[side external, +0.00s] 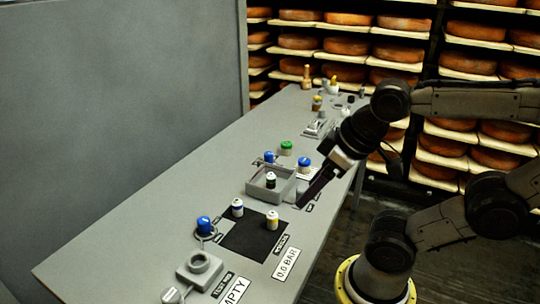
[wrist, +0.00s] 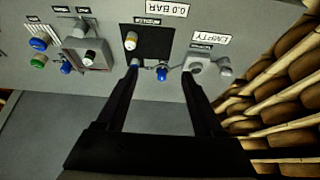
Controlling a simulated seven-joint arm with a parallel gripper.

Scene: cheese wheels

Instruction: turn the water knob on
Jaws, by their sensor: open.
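Several coloured knobs stand on the grey panel; their small labels are too small to read, so I cannot tell which is the water knob. In the side view, one blue knob (side external: 203,225) stands left of the black square, another blue knob (side external: 269,157) behind the square tray, a third blue knob (side external: 303,162) right of it, and a green knob (side external: 286,147) nearby. My gripper (side external: 303,203) is open and empty, angled down near the panel's front edge, right of the tray. In the wrist view, a blue knob (wrist: 162,74) shows between the fingers, apparently beyond them.
Signs reading "0.0 BAR" (side external: 286,263) and "EMPTY" (side external: 236,290) lie in front. Cheese shelves (side external: 465,130) stand behind.

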